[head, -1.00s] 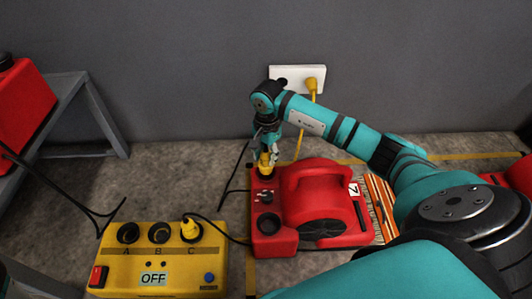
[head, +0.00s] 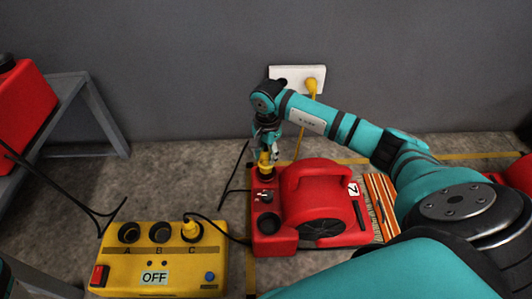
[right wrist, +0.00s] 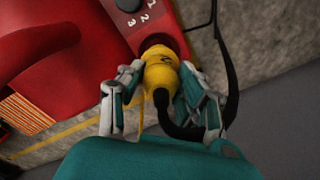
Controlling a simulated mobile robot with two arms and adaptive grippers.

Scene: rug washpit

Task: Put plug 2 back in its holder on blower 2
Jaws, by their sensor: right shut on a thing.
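Plug 2 is a yellow plug (head: 265,161) with a black cable, marked 2 in the right wrist view (right wrist: 160,73). My right gripper (head: 267,148) points down and is shut on it; in the right wrist view its fingers (right wrist: 162,98) sit on both sides of the plug. The plug's front end is at the dark round holder (right wrist: 157,42) on red blower 2 (head: 318,200). It looks lined up with the opening, but I cannot tell how deep it sits. My left gripper is not in view.
A yellow power box (head: 160,262) with sockets A, B and C reads OFF; a yellow plug (head: 191,229) sits in C. A wall outlet (head: 290,77) holds another yellow plug. A striped rug (head: 383,200) lies right of the blower. A grey bench (head: 85,110) stands left.

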